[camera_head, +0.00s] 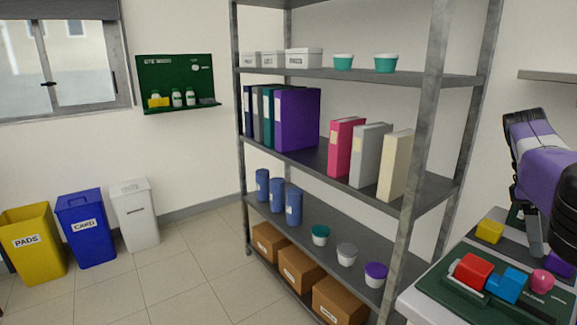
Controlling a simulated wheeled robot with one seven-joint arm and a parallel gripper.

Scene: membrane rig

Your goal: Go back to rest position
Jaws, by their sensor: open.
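My arm (541,165), with purple and black links, comes in at the right edge above the bench. I cannot make out any gripper fingers in this view. Below the arm is the pale bench (415,304) with a dark green tray (440,283). A red block (473,270), a blue block (507,285) and a pink round-topped piece (541,281) are on the tray. A yellow block (489,231) sits farther back. A purple piece (560,264) shows partly at the right edge, below the arm.
A grey shelf rack (408,215) beside the bench holds binders, tubs, blue canisters and cardboard boxes. Yellow (33,243), blue (87,229) and white (134,215) bins stand at the left wall. The tiled floor (165,280) between bins and rack is clear.

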